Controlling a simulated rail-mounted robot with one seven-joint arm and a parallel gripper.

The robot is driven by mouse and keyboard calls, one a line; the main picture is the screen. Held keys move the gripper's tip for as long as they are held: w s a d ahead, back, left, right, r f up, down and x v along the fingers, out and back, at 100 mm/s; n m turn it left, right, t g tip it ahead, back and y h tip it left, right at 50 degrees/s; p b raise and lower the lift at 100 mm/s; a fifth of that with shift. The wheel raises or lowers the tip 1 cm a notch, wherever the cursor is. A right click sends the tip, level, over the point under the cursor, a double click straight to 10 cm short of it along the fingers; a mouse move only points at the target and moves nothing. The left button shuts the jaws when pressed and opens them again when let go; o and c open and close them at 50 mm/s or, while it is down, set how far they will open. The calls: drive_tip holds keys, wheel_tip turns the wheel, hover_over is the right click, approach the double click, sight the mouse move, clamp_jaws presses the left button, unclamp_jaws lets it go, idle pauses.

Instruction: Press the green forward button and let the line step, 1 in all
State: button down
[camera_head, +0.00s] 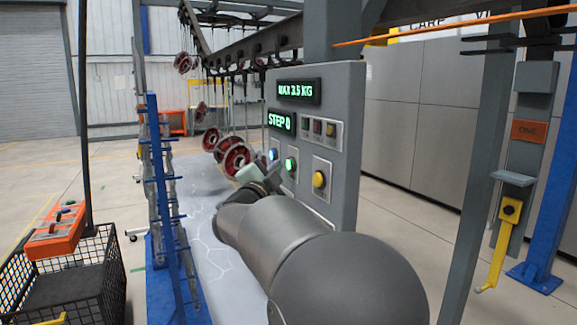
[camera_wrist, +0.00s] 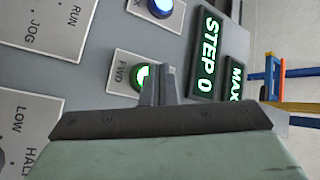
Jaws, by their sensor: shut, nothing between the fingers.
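The green forward button (camera_head: 291,164) is lit on the grey control panel (camera_head: 341,130) in the head view. In the wrist view the green button (camera_wrist: 140,76) sits on a plate marked FWD, partly hidden by my fingers. My gripper (camera_wrist: 164,75) is shut and empty, with its fingertips in front of the button's right part; I cannot tell whether they touch it. In the head view my gripper (camera_head: 268,172) is beside the panel, left of the button. The step display (camera_head: 281,122) reads STEP 0.
A blue button (camera_head: 273,154) and a yellow button (camera_head: 319,179) are near the green one. Red wheel-like parts (camera_head: 236,158) hang from the line behind my gripper. A blue rack (camera_head: 160,190) and a black wire basket (camera_head: 110,268) stand to the left.

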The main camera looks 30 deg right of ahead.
drive_tip(key=shift+d, duration=0.15)
drive_tip(key=shift+d, duration=0.3)
